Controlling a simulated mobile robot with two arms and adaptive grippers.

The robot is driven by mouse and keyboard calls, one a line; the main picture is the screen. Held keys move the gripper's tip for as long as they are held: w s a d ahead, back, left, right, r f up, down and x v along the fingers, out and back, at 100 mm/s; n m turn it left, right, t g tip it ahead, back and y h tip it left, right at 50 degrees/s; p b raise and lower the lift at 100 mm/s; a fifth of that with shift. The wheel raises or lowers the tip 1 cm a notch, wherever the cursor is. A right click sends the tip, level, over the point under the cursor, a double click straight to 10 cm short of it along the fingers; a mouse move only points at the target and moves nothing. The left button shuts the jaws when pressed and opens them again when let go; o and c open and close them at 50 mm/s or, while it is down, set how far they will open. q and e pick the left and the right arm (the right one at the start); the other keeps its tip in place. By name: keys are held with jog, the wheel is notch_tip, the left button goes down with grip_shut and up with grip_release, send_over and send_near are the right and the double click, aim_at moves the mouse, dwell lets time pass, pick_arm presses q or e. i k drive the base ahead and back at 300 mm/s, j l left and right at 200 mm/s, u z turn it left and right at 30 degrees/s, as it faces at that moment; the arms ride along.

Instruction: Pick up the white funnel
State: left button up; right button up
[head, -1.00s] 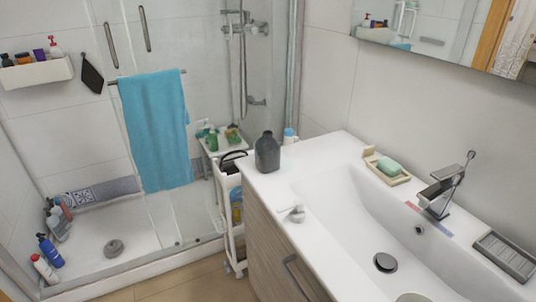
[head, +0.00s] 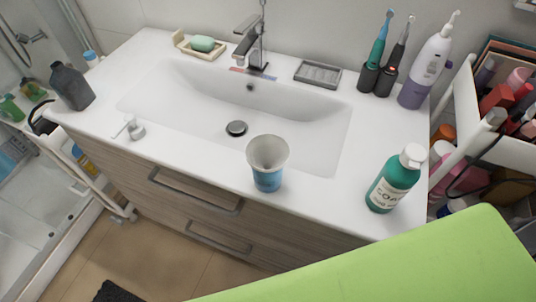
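I cannot pick out a white funnel for certain in the head view. A small white and grey piece with a thin spout (head: 133,128) lies on the left front of the white counter (head: 200,150). It is too small to tell whether it is a funnel or a pump top. Neither of my grippers is in view.
A cup (head: 267,162) and green bottle (head: 396,180) stand along the counter's front. A dark grey bottle (head: 71,87) stands at the left. A filled white cart (head: 460,85) is at the right. A bright green surface (head: 400,265) covers the lower right.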

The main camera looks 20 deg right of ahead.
aim_at(267, 152)
jog(key=k+j+z, duration=0.2)
jog(key=k, duration=0.2)
jog(key=k+j+z, duration=0.25)
jog(key=k, duration=0.15)
jog(key=k+z, duration=0.2)
jog(key=k, duration=0.2)
